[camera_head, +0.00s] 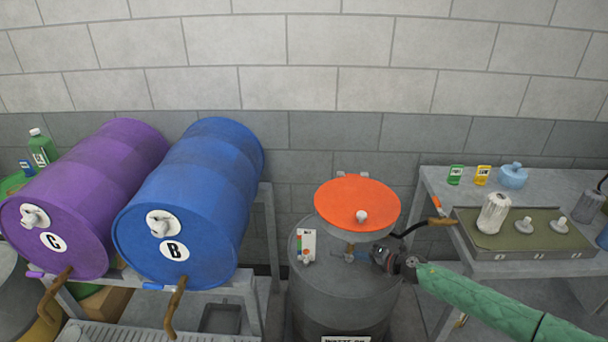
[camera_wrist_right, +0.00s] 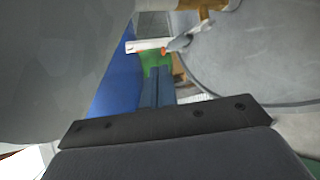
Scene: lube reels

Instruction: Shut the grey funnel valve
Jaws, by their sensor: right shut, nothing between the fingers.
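The orange-topped funnel (camera_head: 350,200) sits on a grey drum (camera_head: 325,295) in the head view, with a pale knob on its top. Under its rim is a small brass valve body (camera_head: 349,247); its handle is too small and covered to make out there. My right gripper (camera_head: 360,257) comes in from the right beside this valve, its jaws shut and empty. In the right wrist view its blue-grey fingers (camera_wrist_right: 160,85) are together, and a small grey lever-like part (camera_wrist_right: 183,42) shows just beyond their tips. I cannot tell if they touch it. My left gripper is not in view.
A white gauge card (camera_head: 308,243) stands on the drum left of the valve. Purple drum C (camera_head: 85,190) and blue drum B (camera_head: 190,190) lie on a rack to the left. A grey bench (camera_head: 440,185) with a tray and bottles stands at the right. A block wall is behind.

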